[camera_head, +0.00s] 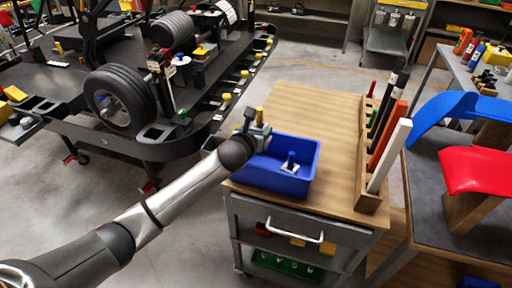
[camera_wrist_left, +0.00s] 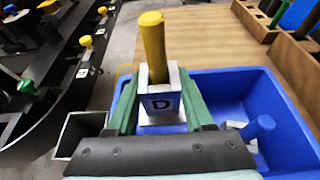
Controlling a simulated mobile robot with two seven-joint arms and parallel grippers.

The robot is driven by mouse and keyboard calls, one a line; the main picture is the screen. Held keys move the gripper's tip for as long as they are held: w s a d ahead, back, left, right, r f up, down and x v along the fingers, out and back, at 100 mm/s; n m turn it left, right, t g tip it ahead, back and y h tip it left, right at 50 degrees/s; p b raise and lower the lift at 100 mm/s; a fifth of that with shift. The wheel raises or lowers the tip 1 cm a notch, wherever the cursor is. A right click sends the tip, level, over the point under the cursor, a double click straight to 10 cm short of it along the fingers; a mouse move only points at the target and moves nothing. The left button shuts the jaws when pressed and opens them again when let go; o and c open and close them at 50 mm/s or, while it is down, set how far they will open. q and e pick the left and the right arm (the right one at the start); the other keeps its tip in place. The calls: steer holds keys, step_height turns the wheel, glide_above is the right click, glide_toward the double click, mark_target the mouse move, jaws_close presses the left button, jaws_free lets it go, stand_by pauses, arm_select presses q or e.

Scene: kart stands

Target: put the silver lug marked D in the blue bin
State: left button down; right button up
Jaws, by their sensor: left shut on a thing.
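The silver lug marked D (camera_wrist_left: 161,104) has a square base and a yellow peg standing up from it; the D faces the wrist camera. My left gripper (camera_head: 259,130) is shut on this lug, with its green fingers either side of the base in the left wrist view (camera_wrist_left: 160,97). In the head view it is at the left back part of the blue bin (camera_head: 272,184), near rim height or above; the exact height is unclear. The bin fills the right of the left wrist view (camera_wrist_left: 292,150). My right gripper is out of view.
The bin stands on a wooden-topped cart (camera_head: 310,105). A wooden rack (camera_head: 371,201) with upright coloured bars lines the cart's right edge. A black kart stand with tyres (camera_head: 120,98) and several coloured lugs is at left. The cart top behind the bin is clear.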

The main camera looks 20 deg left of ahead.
arm_select(q)
steer(key=shift+s+a+f, duration=0.1)
steer(key=shift+s+f, duration=0.75)
steer(key=shift+f, duration=0.1)
steer(key=shift+s+f, duration=0.15)
steer(key=shift+f, duration=0.75)
steer(key=shift+s+f, duration=0.1)
steer(key=shift+f, duration=0.8)
steer(key=shift+f, duration=0.1)
